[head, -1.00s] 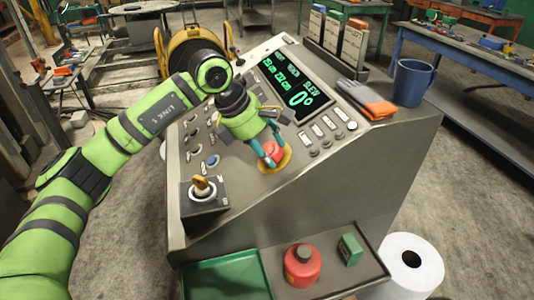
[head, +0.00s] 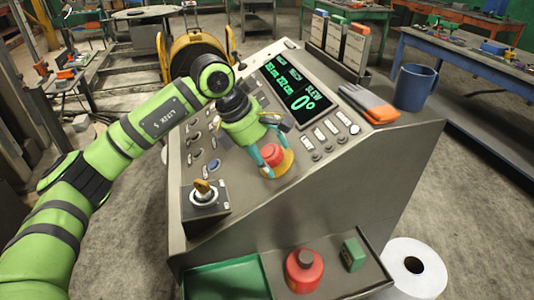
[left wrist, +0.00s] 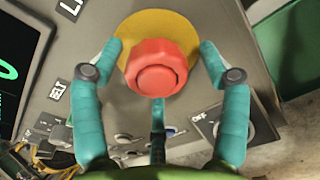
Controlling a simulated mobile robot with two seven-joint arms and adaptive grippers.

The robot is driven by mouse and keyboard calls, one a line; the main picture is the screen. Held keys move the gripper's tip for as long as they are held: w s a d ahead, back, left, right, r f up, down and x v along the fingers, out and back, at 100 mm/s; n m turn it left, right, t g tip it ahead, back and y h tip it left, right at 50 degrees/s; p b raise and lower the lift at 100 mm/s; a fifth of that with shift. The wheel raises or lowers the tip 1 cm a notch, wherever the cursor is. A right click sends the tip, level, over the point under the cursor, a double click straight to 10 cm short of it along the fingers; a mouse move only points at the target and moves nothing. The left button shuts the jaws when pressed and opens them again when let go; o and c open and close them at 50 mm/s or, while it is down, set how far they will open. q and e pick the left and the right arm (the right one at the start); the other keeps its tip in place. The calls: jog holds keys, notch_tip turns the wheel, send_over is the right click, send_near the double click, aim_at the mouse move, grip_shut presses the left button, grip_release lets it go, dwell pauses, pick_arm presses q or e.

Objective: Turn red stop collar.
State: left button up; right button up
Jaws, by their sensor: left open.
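The red stop collar (head: 271,154) is a round red knob on a yellow disc, on the sloping face of the grey console. My left gripper (head: 271,158) is at it, with its teal fingers around the collar. In the left wrist view the red collar (left wrist: 157,68) sits between the open fingertips (left wrist: 163,50), with the yellow disc (left wrist: 165,22) behind it. A gap shows between each fingertip and the collar's side. A third teal finger lies below the collar in that view. My right gripper is not in view.
A yellow key switch (head: 203,190) sits on the console's lower left, near buttons. The display (head: 292,88), gloves (head: 367,103) and blue mug (head: 414,87) are on the upper side. A front shelf holds a red bottle (head: 304,271) and green box (head: 352,255).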

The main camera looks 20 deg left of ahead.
pick_arm(q)
jog(key=v, duration=1.2)
jog(key=shift+f, duration=0.1)
